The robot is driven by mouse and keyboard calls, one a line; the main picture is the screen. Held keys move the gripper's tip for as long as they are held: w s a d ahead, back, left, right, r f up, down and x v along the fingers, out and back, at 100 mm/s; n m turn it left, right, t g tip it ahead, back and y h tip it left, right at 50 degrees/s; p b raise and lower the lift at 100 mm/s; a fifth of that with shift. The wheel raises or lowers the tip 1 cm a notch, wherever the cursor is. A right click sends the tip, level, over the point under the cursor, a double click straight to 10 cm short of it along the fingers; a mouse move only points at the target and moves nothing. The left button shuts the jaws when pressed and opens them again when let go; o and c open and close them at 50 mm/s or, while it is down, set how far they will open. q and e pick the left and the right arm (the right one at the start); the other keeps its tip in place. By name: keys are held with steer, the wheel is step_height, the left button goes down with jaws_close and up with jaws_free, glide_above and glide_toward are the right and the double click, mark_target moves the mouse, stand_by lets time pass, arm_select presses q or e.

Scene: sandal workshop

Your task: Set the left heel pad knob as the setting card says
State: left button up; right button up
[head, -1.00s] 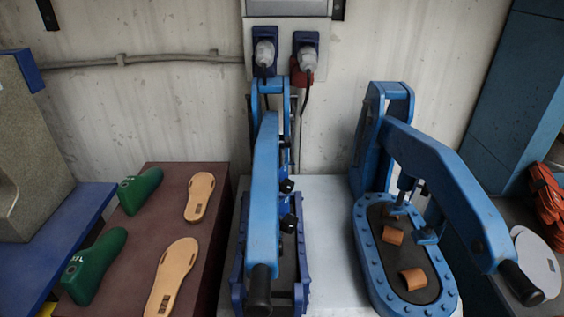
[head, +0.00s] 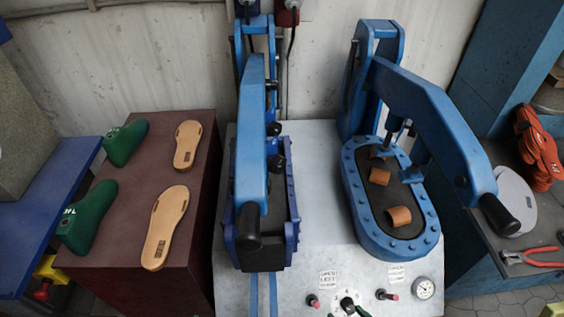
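The left blue press (head: 251,150) has a long lever with a black handle grip (head: 247,226). Small black knobs (head: 274,129) show along the right side of its lever; I cannot tell which is the left heel pad knob. A black knob (head: 347,304) on a pale dial sits on the front panel, cut by the bottom edge. Two small white labels, one on the left (head: 328,279) and one on the right (head: 397,273), carry print too small to read. I cannot make out a setting card. Neither of my grippers is in view.
The right blue press (head: 390,215) holds several brown curved pieces. A gauge (head: 424,288) and red-tipped switches (head: 387,294) are on the panel. Green lasts (head: 88,217) and tan soles (head: 166,225) lie on the maroon table at left. Red-handled pliers (head: 530,256) lie at right.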

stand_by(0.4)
arm_select(q)
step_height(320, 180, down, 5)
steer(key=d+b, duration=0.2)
steer(key=b, duration=0.3)
arm_select(e)
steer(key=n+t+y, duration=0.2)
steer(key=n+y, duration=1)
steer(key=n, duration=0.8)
glide_toward(282, 167)
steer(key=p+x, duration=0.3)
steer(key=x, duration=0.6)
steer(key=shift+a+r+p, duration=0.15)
steer(key=shift+p, duration=0.25)
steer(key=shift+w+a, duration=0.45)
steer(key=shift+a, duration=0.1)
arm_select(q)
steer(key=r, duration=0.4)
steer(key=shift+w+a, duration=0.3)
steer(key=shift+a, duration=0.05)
